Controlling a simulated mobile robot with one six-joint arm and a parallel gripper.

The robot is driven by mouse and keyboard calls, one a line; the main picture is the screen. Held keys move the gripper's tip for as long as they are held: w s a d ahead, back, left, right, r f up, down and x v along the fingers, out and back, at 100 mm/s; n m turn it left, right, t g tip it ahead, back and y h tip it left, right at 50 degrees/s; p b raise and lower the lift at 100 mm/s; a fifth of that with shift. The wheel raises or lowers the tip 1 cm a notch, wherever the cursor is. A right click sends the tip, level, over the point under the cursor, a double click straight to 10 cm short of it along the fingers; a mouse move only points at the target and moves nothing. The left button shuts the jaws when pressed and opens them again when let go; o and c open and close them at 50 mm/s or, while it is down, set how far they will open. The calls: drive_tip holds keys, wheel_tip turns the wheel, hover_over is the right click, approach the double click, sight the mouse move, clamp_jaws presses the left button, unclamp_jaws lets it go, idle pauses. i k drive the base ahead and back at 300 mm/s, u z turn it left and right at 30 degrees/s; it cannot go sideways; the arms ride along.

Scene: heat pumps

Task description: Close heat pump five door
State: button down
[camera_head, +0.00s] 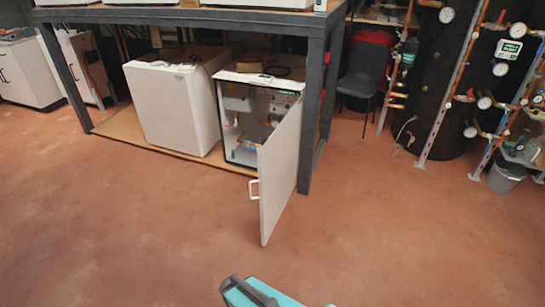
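A white heat pump cabinet (262,80) stands open under the workbench, next to its right front leg. Its white door (279,165) stands wide open, swung out into the room and hinged on the cabinet's right side. A white bar handle (253,189) is on the door's left-facing side. Pipes and fittings show inside the cabinet. The door hides part of the interior. No number is readable, so I cannot confirm that this is number five. My gripper is not recognisable in view. A teal and dark part of my own body shows at the bottom edge.
A closed white cabinet (172,107) stands left of the open one. The dark workbench leg (313,110) is close behind the door. A dark chair (361,80), pipework and a grey bucket (506,174) are at the right. The reddish floor (150,220) in front is clear.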

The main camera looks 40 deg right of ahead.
sight(278, 159)
drive_tip(key=i, duration=0.9)
drive_tip(key=u, duration=0.05)
